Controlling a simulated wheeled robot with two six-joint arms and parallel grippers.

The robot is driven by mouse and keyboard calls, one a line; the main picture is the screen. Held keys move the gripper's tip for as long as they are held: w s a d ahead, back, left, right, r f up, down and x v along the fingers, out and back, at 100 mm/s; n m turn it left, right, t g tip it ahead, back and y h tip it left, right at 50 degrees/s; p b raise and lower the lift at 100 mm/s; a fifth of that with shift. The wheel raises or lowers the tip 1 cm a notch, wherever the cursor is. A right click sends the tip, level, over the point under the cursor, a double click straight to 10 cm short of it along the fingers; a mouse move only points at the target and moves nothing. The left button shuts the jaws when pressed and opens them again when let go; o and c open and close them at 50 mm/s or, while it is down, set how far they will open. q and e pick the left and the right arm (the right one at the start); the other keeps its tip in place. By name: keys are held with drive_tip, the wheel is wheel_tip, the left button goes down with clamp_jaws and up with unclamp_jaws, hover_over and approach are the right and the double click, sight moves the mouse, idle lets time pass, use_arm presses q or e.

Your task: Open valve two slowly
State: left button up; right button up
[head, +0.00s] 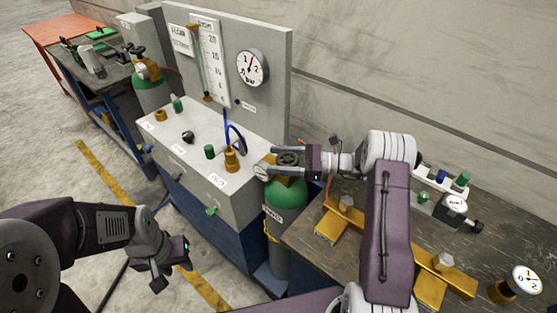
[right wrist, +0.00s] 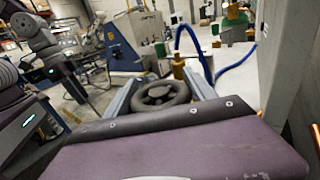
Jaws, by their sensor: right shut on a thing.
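A black handwheel (head: 289,157) sits on top of a green-shouldered gas cylinder (head: 287,193) at the right end of the white-topped cabinet. My right gripper (head: 272,160) reaches it from the right and is shut on the wheel. In the right wrist view, the black handwheel (right wrist: 161,94) lies between the two grey fingers of my right gripper (right wrist: 160,88). I cannot read a valve number on it. My left gripper (head: 172,270) hangs low in front of the cabinet, away from the cylinder, with its fingers apart and empty.
The white cabinet top (head: 178,135) holds brass and green fittings and a blue hose (head: 236,138). A round bar gauge (head: 252,67) is on the grey panel behind. Another green cylinder (head: 150,80) stands farther left. A dark workbench (head: 317,238) with brass parts is at right.

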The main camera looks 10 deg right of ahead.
idle(0.4)
drive_tip(key=o, duration=1.4)
drive_tip(key=b+v, duration=0.1)
drive_tip(key=v, duration=0.8)
drive_tip(key=shift+d, duration=0.1)
